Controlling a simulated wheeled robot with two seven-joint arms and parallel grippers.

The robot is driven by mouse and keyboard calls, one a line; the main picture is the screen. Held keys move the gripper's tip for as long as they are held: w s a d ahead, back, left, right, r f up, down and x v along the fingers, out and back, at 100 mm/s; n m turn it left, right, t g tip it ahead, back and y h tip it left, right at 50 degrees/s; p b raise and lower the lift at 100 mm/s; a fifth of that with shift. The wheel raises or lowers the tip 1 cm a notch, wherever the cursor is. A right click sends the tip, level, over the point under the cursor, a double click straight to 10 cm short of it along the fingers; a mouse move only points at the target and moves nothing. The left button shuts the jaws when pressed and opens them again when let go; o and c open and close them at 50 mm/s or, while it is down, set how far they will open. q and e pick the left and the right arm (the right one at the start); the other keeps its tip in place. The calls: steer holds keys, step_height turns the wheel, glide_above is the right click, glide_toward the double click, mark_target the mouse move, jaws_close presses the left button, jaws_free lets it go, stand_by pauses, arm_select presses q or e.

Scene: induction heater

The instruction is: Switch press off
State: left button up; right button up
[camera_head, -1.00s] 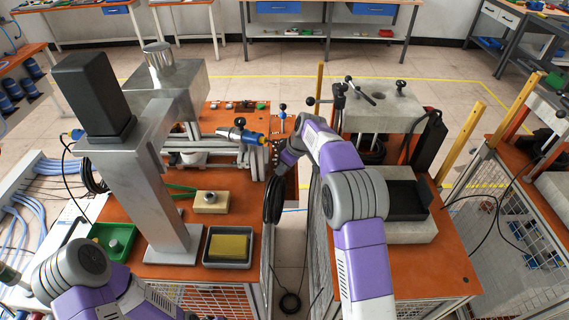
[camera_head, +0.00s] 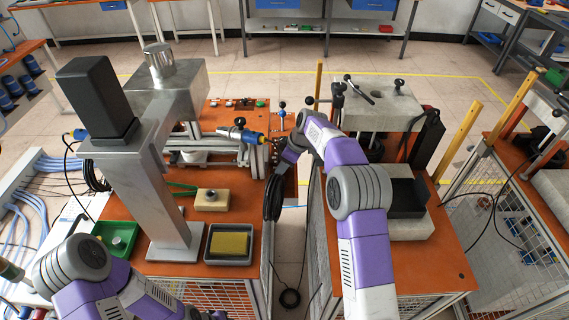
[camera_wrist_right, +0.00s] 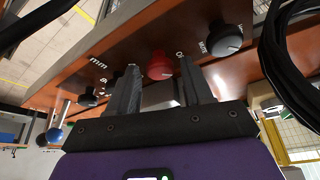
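A red round knob (camera_wrist_right: 158,65) sits on the brown panel (camera_wrist_right: 120,50) in the right wrist view, with black knobs on either side: one on the right (camera_wrist_right: 224,40) and one lower left (camera_wrist_right: 88,97). My right gripper (camera_wrist_right: 159,72) is open, its two fingers pointing at the red knob from either side of it in the picture. I cannot tell whether they touch it. In the head view my right gripper (camera_head: 277,148) is small and partly hidden by its arm beside the left bench's right edge. My left arm enters at the lower left; its gripper is out of frame.
A grey metal column machine (camera_head: 150,170) with a black block on top stands on the left bench. A grey tray with a yellow block (camera_head: 230,243) and a green tray (camera_head: 122,228) lie near it. Black cables (camera_head: 273,195) hang between the benches, close to my right arm.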

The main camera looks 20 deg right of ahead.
steer(key=shift+o, duration=0.5)
steer(key=p+v, duration=0.1)
steer(key=v, duration=0.6)
steer(key=shift+r, duration=0.25)
steer(key=shift+d, duration=0.1)
